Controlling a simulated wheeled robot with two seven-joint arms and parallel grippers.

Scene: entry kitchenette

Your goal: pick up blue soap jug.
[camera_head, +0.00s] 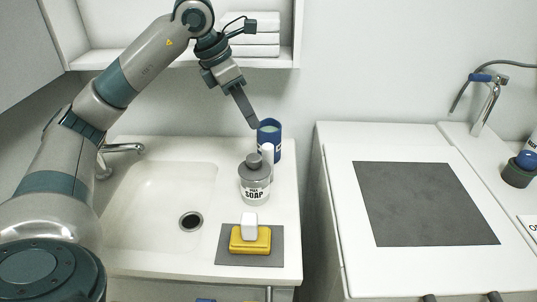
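A blue jug-like container (275,140) stands at the back right of the sink counter, behind a grey-topped bottle labelled SOAP (255,188). A narrow white thing (267,152) shows in front of the blue container; I cannot tell whether it is part of it. My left gripper (254,124) reaches down from the upper left, its fingertips at the container's upper left rim. Its fingers appear edge-on as one dark bar, so their opening and any contact are unclear. My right gripper is not in view.
A yellow sponge (250,246) and a small white block (249,224) are on a grey mat (228,258) at the counter front. The sink (150,195) is left, with its faucet (120,148). A shelf with folded white towels (255,45) hangs above. The right counter holds a dark mat (425,205).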

